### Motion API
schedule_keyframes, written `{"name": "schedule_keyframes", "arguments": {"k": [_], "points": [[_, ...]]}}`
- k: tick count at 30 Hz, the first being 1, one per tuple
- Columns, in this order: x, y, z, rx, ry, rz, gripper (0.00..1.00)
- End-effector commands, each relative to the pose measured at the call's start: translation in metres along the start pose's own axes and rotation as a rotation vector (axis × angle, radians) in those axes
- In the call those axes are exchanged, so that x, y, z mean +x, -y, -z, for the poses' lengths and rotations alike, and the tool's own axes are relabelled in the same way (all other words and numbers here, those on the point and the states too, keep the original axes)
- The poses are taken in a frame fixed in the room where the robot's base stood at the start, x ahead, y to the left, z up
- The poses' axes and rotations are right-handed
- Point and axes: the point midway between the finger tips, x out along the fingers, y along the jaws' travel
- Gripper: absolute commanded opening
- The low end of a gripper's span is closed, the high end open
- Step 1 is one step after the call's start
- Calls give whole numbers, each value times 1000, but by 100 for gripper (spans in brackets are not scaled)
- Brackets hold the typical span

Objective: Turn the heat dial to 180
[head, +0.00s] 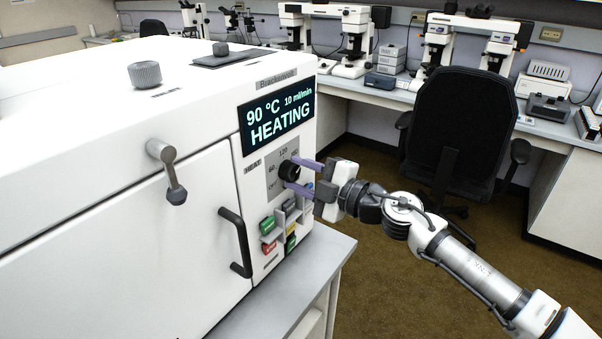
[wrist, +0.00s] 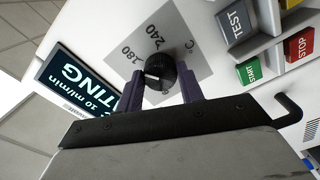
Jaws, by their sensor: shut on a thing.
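The heat dial (head: 289,171) is a black ribbed knob on a grey scale plate on the front of the white machine. It also shows in the wrist view (wrist: 159,72), with a white mark on its face. The scale numbers 180 and 240 are readable beside it there; the exact setting is hard to tell. The display (head: 278,119) reads 90 °C, 10 ml/min and HEATING. My gripper (head: 297,174) has its purple fingers on opposite sides of the dial, shut on it. The fingers hide part of the scale.
A black door handle (head: 236,243) and a grey lever (head: 168,172) stick out to the left. A black office chair (head: 457,130) stands behind my arm.

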Motion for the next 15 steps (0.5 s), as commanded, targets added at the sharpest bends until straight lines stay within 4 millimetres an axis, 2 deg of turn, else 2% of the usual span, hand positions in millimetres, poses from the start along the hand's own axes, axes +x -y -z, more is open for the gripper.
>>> {"name": "schedule_keyframes", "arguments": {"k": [15], "points": [[0,1,0,43,-1,2,15]]}}
